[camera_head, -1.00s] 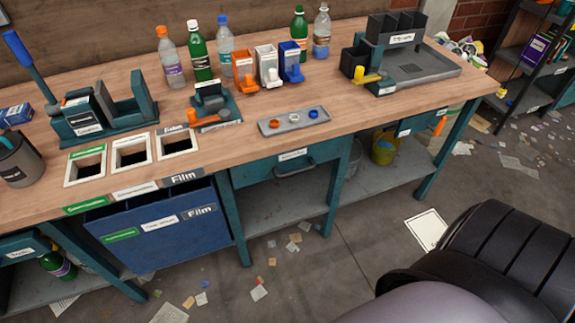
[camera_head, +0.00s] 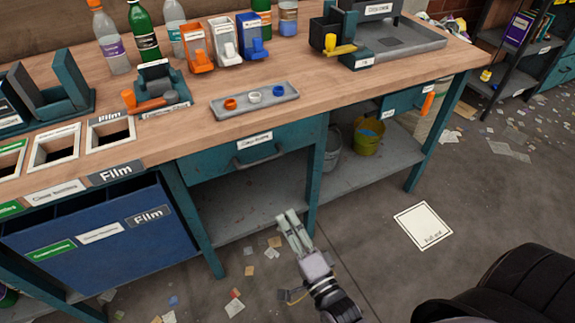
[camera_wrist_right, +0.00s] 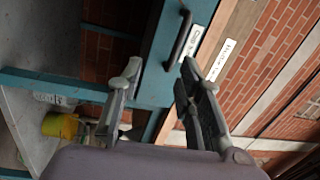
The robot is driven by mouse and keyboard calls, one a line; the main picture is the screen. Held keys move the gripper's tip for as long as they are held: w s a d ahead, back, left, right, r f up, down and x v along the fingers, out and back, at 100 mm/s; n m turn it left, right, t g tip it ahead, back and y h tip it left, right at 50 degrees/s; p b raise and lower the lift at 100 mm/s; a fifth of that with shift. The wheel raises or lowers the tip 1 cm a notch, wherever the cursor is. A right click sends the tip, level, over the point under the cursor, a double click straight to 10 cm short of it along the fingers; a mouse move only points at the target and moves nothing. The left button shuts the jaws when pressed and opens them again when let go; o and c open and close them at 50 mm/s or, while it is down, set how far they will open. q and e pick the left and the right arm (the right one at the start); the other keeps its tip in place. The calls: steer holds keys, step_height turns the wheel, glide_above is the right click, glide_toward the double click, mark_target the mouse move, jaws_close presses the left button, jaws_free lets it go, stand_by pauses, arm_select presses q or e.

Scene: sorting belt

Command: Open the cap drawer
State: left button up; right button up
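A teal drawer (camera_head: 215,163) sits under the middle of the workbench, its front flush and closed. It has a white label (camera_head: 254,139), too small to read surely, and a dark bar handle (camera_head: 262,158). In the right wrist view the handle (camera_wrist_right: 179,38) shows ahead of the fingers on the teal front. My right gripper (camera_head: 288,216) is in front of and below the drawer, apart from the handle. In the right wrist view its two fingers (camera_wrist_right: 160,68) are spread with nothing between them. My left gripper is not in view.
A grey tray (camera_head: 225,115) with coloured caps lies on the bench above the drawer. A blue bin (camera_head: 70,262) stands left under the bench. A smaller teal drawer (camera_head: 398,98) is at right. A yellow bucket (camera_head: 368,140) is on the lower shelf.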

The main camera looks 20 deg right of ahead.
mark_target(263, 159)
steer(key=shift+m+t+h, duration=0.3)
steer(key=shift+m+t, duration=0.2)
steer(key=shift+m, duration=0.1)
steer(key=w+r, duration=0.2)
steer(key=w, duration=0.3)
steer(key=w+r, duration=0.2)
steer(key=w, duration=0.4)
steer(key=w+r, duration=0.1)
steer(key=w, duration=0.5)
steer(key=shift+d+r+b, duration=0.3)
steer(key=shift+r+b, duration=0.1)
steer(key=c, duration=0.4)
jaws_close()
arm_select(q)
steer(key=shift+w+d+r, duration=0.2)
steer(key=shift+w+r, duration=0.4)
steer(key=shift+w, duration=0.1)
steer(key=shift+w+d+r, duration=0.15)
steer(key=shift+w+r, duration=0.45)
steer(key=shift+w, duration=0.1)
